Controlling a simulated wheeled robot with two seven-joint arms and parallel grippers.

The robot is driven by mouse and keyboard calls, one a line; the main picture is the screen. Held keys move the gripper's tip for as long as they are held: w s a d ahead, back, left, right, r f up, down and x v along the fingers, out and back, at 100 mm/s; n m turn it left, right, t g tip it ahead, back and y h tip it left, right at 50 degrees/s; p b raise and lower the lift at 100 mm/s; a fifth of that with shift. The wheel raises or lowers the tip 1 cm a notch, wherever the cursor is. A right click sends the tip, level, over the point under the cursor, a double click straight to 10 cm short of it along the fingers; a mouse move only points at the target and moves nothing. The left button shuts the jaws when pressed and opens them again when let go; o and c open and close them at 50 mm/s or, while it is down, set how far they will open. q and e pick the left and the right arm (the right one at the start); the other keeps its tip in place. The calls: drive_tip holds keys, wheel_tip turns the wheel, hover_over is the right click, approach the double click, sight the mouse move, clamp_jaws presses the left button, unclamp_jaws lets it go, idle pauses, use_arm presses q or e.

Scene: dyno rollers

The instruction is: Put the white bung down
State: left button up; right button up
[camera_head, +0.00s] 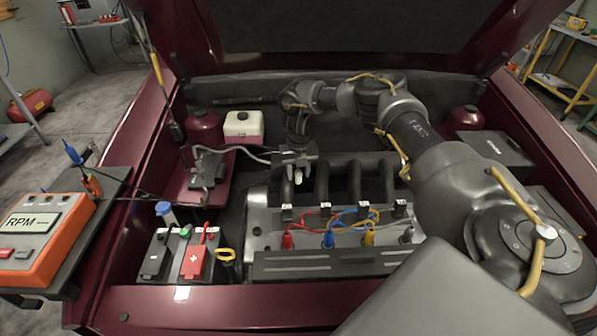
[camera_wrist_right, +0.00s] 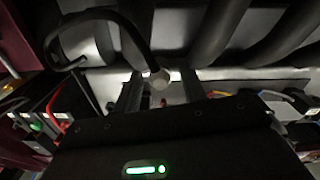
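The white bung (camera_head: 298,178) is at the fingertips of my right gripper (camera_head: 297,168), above the back edge of the engine near the dark intake pipes. In the right wrist view the bung (camera_wrist_right: 160,78) shows as a small pale round end between the two dark fingers (camera_wrist_right: 160,88). The fingers appear shut on it, and its lower part is hard to make out. My right arm reaches in from the right across the engine bay. My left gripper is not in view.
The engine (camera_head: 325,262) carries several coloured leads and clips. A battery (camera_head: 160,258) with a red cover (camera_head: 196,262) stands left of it. An orange RPM meter (camera_head: 45,240) sits on a side shelf. A white container with a pink lower part (camera_head: 243,128) stands behind.

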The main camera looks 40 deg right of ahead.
sight(298, 171)
drive_tip(key=shift+r, duration=0.1)
wheel_tip(298, 171, up, 12)
idle(0.5)
idle(0.5)
